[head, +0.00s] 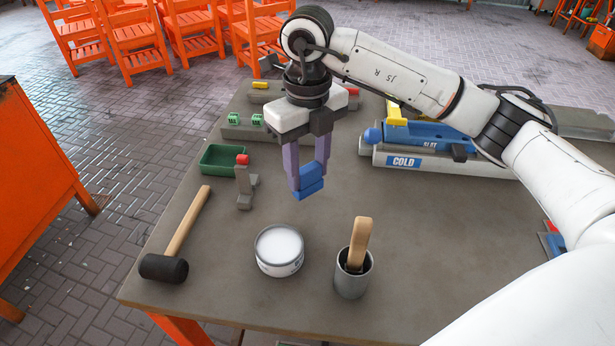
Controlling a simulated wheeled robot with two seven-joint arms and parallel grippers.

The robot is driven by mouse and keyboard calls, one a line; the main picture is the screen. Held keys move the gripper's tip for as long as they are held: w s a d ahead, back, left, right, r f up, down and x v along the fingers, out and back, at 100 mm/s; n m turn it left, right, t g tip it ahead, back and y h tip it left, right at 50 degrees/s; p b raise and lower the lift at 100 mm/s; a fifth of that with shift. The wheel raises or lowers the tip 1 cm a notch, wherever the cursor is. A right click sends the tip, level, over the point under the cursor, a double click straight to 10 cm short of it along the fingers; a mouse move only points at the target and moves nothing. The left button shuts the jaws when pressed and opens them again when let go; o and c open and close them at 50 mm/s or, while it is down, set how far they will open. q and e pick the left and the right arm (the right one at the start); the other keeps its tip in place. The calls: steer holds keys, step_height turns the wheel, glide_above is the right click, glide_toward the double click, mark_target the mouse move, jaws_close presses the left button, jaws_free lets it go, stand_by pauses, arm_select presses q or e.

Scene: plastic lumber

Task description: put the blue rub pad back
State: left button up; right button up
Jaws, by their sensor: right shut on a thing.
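The blue rub pad (309,188) is a small blue block in the head view. My right gripper (308,180) is shut on it and holds it over the middle of the grey table, behind the white tin and the grey cup. Its purple fingers point down on either side of the pad. How far the pad is above the table is hard to tell. My left gripper is not in the picture.
On the table (420,250) are a mallet (178,235), a round tin (279,250), a cup with a wooden-handled tool (354,270), a green tray (224,159), a red-topped grey stand (243,185) and a blue machine marked COLD (440,163). Grey racks stand behind.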

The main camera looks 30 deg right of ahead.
mark_target(308, 167)
steer(key=shift+f, duration=1.3)
steer(key=shift+f, duration=0.2)
steer(key=o, duration=1)
steer(key=shift+o, duration=0.2)
step_height(308, 167, up, 12)
steer(key=shift+r, duration=0.2)
